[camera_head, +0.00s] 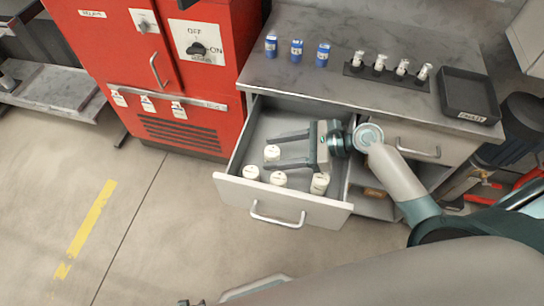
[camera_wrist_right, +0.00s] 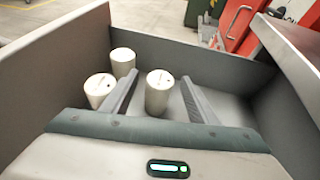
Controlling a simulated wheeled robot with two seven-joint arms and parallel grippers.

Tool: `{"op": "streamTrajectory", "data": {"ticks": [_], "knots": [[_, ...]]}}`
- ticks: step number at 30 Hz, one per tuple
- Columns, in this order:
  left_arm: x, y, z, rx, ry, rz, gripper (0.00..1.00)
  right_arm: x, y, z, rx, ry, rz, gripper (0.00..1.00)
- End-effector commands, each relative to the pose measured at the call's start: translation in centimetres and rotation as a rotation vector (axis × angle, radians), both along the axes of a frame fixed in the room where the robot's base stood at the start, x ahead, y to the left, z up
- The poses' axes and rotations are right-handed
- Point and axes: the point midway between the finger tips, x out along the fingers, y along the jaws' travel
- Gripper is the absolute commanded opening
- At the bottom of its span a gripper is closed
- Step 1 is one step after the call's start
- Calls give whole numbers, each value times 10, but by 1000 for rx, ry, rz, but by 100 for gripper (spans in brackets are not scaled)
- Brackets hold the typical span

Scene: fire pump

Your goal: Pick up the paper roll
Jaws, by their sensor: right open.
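Several white paper rolls stand in the open drawer (camera_head: 335,213). One paper roll (camera_head: 272,153) stands between the two fingers of my right gripper (camera_head: 267,153), close to the fingertips. The same roll (camera_wrist_right: 159,92) shows between the spread fingers in the right wrist view, with gaps on both sides. My right gripper is open and reaches low into the drawer from the right. Other rolls stand outside the fingers: a left one (camera_head: 250,172), a middle one (camera_head: 278,178) and one near the palm (camera_head: 319,183). Only a small dark part, perhaps my left gripper (camera_head: 190,302), shows at the bottom edge.
The drawer walls enclose the gripper closely. The grey counter (camera_head: 300,78) above holds blue cylinders (camera_head: 297,51), a rack of white-topped pieces (camera_head: 380,66) and a black tray (camera_head: 468,95). A red cabinet (camera_head: 160,75) stands at the left. The floor in front is clear.

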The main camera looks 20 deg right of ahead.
Motion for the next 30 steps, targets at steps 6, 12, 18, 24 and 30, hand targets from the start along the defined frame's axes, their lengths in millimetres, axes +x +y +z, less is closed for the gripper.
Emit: {"op": "streamTrajectory", "data": {"ticks": [6, 12, 18, 24, 30], "knots": [[4, 1, -1, 1, -9, -2, 40, 6, 13, -6, -1, 1, 0, 54], [5, 0, 0, 0, -11, -5, 40, 6, 13, -7, -2, 1, 0, 54], [6, -1, 1, -1, -13, -5, 40, 6, 13, -7, -1, 2, 0, 54], [6, -1, 1, -1, -13, -5, 40, 6, 13, -7, -1, 2, 0, 18], [4, -1, 1, -1, -11, -4, 40, 6, 13, -7, -1, 0, 0, 9]]}}
